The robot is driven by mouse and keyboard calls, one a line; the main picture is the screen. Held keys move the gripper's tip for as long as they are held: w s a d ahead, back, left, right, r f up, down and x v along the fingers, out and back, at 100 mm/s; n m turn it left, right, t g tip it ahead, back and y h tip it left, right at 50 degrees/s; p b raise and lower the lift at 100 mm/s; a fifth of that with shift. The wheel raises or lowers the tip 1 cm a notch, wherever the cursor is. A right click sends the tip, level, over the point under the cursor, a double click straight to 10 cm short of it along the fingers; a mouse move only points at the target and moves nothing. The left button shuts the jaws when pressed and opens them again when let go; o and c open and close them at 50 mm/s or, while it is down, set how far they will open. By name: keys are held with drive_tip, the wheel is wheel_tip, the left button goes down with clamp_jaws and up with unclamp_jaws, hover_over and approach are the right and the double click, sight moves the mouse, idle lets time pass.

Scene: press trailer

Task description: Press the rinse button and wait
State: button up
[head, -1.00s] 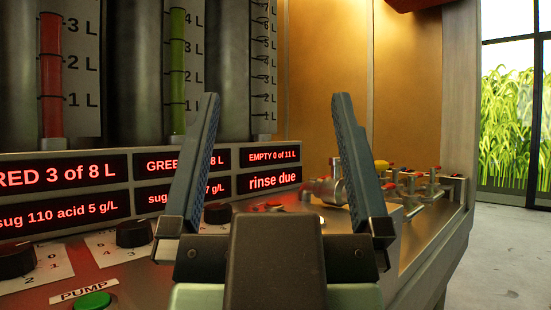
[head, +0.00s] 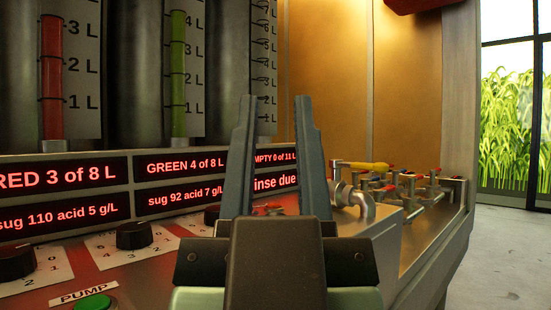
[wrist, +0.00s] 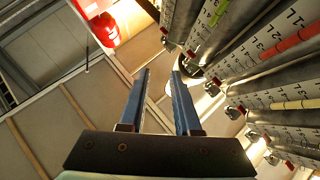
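My gripper (head: 274,98) is in front of the control panel (head: 75,262), fingers pointing up and away. Its fingers are partly closed, with a gap between them and nothing held. In the wrist view, my gripper (wrist: 160,73) also shows an empty gap. I cannot make out a rinse button; the fingers and palm hide part of the panel. A green button (head: 93,302) labelled PUMP is at the lower left. The right display (head: 275,183), partly covered by my gripper, reads 0 of 11 L and "rinse due", with its first letter hidden.
Black knobs (head: 134,235) sit on the panel. Red (head: 52,90) and green (head: 178,75) level gauges stand behind. A metal tap (head: 360,198) with a yellow handle (head: 368,167) and several valves are at right. Open floor (head: 510,250) lies beyond.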

clamp_jaws()
idle(1.1)
